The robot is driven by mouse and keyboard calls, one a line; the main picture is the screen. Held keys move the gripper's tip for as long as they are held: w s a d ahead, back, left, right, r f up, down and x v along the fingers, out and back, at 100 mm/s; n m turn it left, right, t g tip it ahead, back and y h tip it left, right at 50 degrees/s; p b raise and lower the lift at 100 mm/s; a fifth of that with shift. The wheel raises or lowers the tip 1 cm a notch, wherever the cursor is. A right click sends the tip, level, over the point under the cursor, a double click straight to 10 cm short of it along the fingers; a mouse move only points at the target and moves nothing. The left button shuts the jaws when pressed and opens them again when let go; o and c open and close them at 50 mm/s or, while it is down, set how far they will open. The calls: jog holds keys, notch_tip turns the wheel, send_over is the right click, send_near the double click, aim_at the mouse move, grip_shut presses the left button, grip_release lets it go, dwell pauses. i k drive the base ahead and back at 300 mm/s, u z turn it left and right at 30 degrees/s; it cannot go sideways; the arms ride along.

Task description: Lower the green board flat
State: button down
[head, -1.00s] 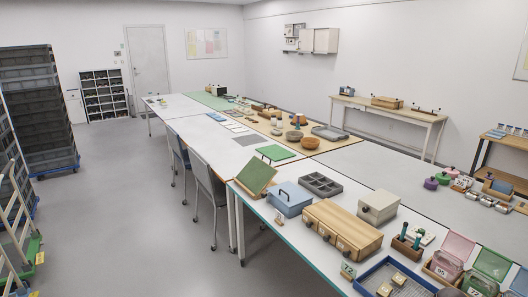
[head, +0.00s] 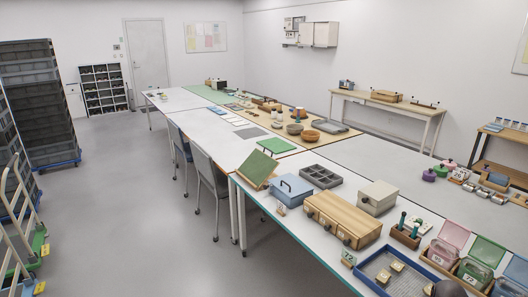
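A green board (head: 257,168) leans at a slant in a light wooden frame or stand on the near white table, close to its left edge. Its upper edge is raised, and its lower edge rests toward the wooden base. A second green panel (head: 276,145) lies farther back and looks flat. My gripper is not in the head view, so its state and its distance from the boards cannot be seen.
Right of the slanted board are a blue box with a handle (head: 292,190) and a grey compartment tray (head: 321,176). A wooden case (head: 343,218) and a blue tray (head: 368,272) are nearer. Chairs (head: 207,174) stand left; floor (head: 120,210) beyond them is clear.

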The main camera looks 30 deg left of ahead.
aim_at(256, 169)
jog(key=k, duration=0.55)
jog(key=u, duration=0.45)
jog(key=i, duration=0.6)
jog(key=u, duration=0.95)
jog(key=i, duration=2.15)
jog(key=z, duration=0.85)
jog(key=i, duration=0.65)
jog(key=z, duration=0.5)
